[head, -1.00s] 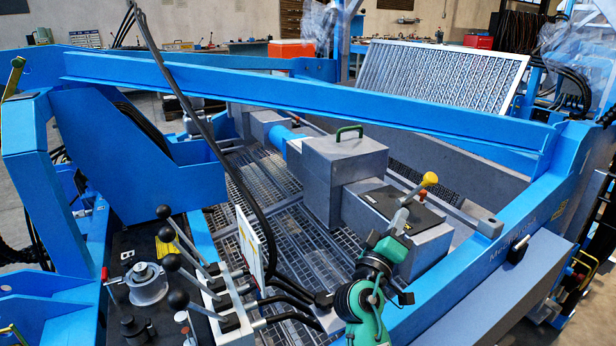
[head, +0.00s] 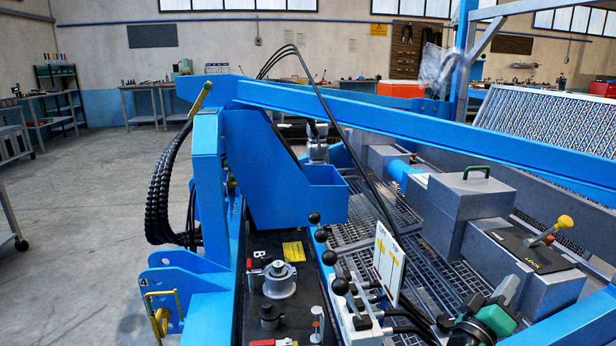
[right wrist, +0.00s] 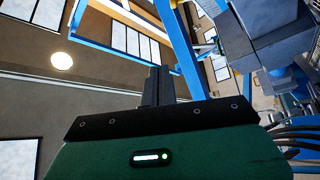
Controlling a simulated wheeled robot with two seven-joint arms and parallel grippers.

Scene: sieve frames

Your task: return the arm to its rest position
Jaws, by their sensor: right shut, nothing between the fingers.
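My right gripper (head: 506,289) shows at the lower right of the head view, a grey pair of fingers above the green and black wrist (head: 496,320). It is in front of the grey block housing with the yellow-knobbed lever (head: 540,237) and beside the blue frame rail. I cannot tell the exact gap to them. In the right wrist view the gripper's dark fingers (right wrist: 157,88) are together and empty, above the green gripper body (right wrist: 165,145). My left gripper is not in view.
A blue machine frame (head: 400,125) spans the view, with a bank of black-knobbed levers (head: 340,286) and a white sign plate (head: 388,262) left of my right arm. A grey box with a green handle (head: 470,205) stands behind. Open floor (head: 90,240) lies left.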

